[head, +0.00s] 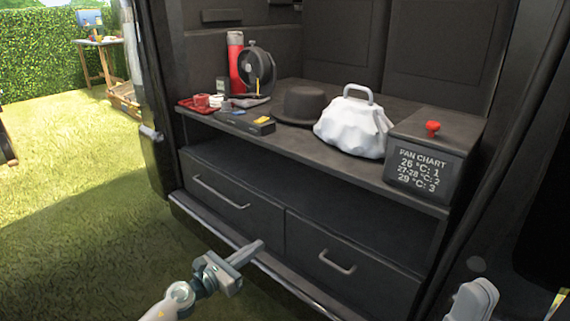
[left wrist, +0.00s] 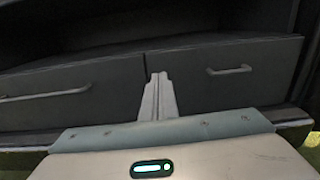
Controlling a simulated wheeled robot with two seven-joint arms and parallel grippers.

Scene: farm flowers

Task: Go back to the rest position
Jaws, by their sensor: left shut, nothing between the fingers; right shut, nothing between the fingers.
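My left gripper (head: 250,252) is low in front of the van's drawers in the head view. It is shut and empty, apart from the drawer fronts. Its closed fingers also show in the left wrist view (left wrist: 159,95), pointing toward the gap between the two drawers. My right gripper (head: 478,298) shows only in part at the lower right of the head view. It is shut with nothing seen in it, and much of it is cut off by the frame edge.
The left drawer (head: 230,200) and right drawer (head: 335,270) are shut. The counter (head: 290,145) holds a white cloth bag (head: 352,128), black hat (head: 302,104), red cylinder (head: 235,62) and dark box with a red knob (head: 432,155). Grass (head: 80,210) lies open at left.

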